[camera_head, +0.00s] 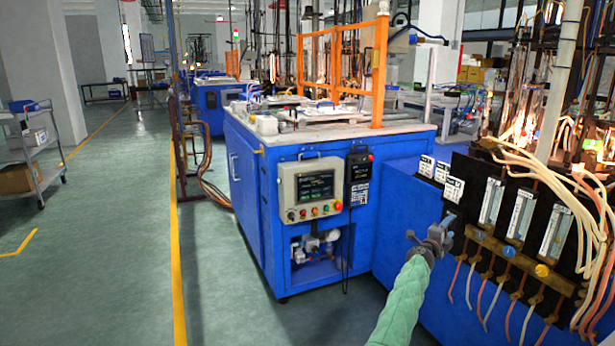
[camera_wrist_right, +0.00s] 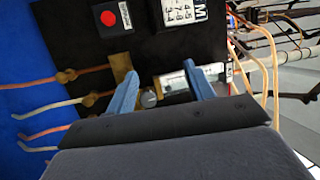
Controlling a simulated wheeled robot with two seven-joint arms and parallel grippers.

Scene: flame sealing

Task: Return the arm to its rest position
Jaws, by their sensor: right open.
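My right arm, in a pale green sleeve (camera_head: 402,305), reaches up from the bottom of the head view. My right gripper (camera_head: 430,228) is open in front of the black flowmeter panel (camera_head: 487,172). In the right wrist view its two blue fingers (camera_wrist_right: 160,72) are spread apart, with nothing held. A grey round knob (camera_wrist_right: 149,99) shows between them, beside a clear flowmeter tube (camera_wrist_right: 174,84). I cannot tell whether the fingers touch the panel. My left gripper is not in view.
A blue machine cabinet (camera_head: 250,190) with a control screen (camera_head: 316,186) stands left of the panel. Hoses (camera_head: 522,150) hang around the panel at the right. A grey shelf cart (camera_head: 35,150) stands far left. The green floor (camera_head: 110,230) between is clear.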

